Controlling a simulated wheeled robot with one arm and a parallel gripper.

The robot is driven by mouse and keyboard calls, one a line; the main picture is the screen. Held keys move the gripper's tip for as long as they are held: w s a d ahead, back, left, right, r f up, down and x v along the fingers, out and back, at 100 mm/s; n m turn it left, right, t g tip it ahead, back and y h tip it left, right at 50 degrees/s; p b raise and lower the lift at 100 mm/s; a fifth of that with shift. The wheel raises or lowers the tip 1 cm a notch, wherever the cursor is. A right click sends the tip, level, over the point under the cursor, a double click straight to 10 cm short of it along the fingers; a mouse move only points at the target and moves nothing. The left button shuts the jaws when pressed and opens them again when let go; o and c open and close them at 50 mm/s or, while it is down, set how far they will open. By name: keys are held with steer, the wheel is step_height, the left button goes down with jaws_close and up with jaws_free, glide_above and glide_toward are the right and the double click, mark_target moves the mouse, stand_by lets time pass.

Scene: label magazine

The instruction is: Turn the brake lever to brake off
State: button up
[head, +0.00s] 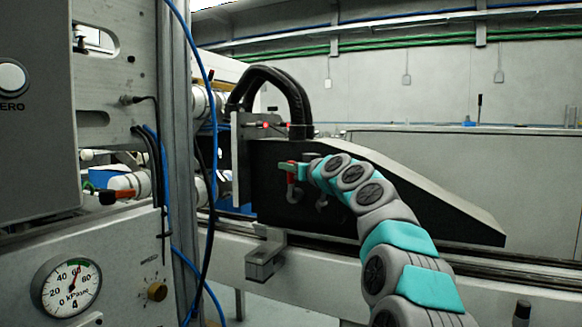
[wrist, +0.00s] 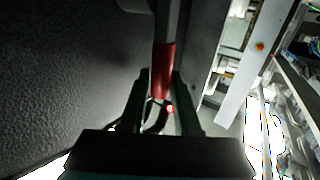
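The brake lever has a red grip (wrist: 163,70). In the wrist view it comes down from the top and its end lies between the two fingers of my gripper (wrist: 160,82). The fingers stand one on each side of the red grip, very close to it; I cannot tell whether both press on it. In the head view the red part of the lever (head: 290,175) shows small on the side of the black sloped housing (head: 400,195), with my teal gripper (head: 299,172) at it. The lever's pivot and any brake marking are not readable.
A grey machine panel with a pressure gauge (head: 71,287) stands at the left, with blue cables (head: 210,200) hanging beside it. Thick black hoses (head: 285,85) arch behind the housing. A rail runs below it. A small red light (wrist: 170,108) shows behind the fingers.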

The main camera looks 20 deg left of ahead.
jaws_close()
stand_by(1.1)
